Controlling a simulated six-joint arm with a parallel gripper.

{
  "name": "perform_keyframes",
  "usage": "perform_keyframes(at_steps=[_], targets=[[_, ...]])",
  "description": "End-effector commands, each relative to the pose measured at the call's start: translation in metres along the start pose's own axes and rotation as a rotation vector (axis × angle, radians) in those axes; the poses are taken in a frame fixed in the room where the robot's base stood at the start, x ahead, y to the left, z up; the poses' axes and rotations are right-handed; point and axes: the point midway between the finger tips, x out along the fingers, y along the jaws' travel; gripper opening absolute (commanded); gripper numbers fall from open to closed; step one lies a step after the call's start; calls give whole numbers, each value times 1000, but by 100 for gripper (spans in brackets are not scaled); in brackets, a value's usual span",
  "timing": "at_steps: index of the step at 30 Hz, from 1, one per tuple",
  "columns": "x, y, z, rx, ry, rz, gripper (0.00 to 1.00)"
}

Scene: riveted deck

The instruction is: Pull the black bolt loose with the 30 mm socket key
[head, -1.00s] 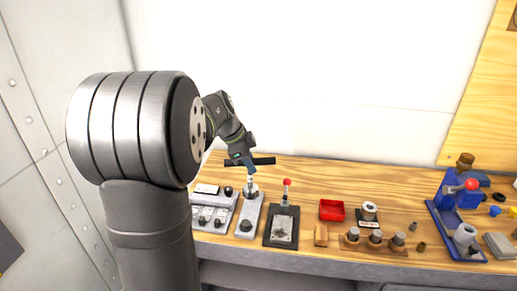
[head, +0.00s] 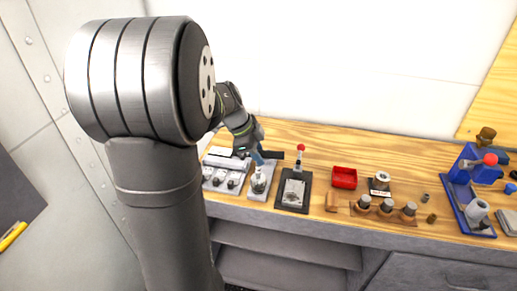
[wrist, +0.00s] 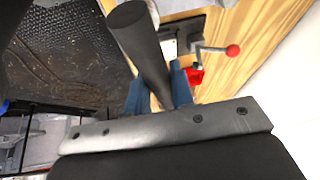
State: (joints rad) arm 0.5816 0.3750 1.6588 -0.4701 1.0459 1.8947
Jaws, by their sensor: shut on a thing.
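My gripper (head: 259,158) is shut on the dark bar handle of a socket key (head: 279,155). In the wrist view the handle (wrist: 145,45) is a thick dark cylinder passing between my blue fingers (wrist: 160,92). In the head view the gripper is just above a light grey block (head: 255,192) on the bench. The lower end of the key is at the round fitting on top of this block. I cannot make out the black bolt, and I cannot tell whether the socket sits around it. The key's size mark is not readable.
Right of the block stands a black plate (head: 280,195) with a red-knobbed lever (head: 301,148). A grey switch panel (head: 213,187) is at left. Further right are a red tray (head: 344,178), a wooden rack (head: 376,211) with several cylinders and a blue machine (head: 463,190).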

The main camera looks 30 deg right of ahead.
Motion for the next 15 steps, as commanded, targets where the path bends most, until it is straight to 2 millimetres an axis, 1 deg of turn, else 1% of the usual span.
perform_keyframes(at_steps=[15], targets=[[0,-1,0,648,100,271,0]])
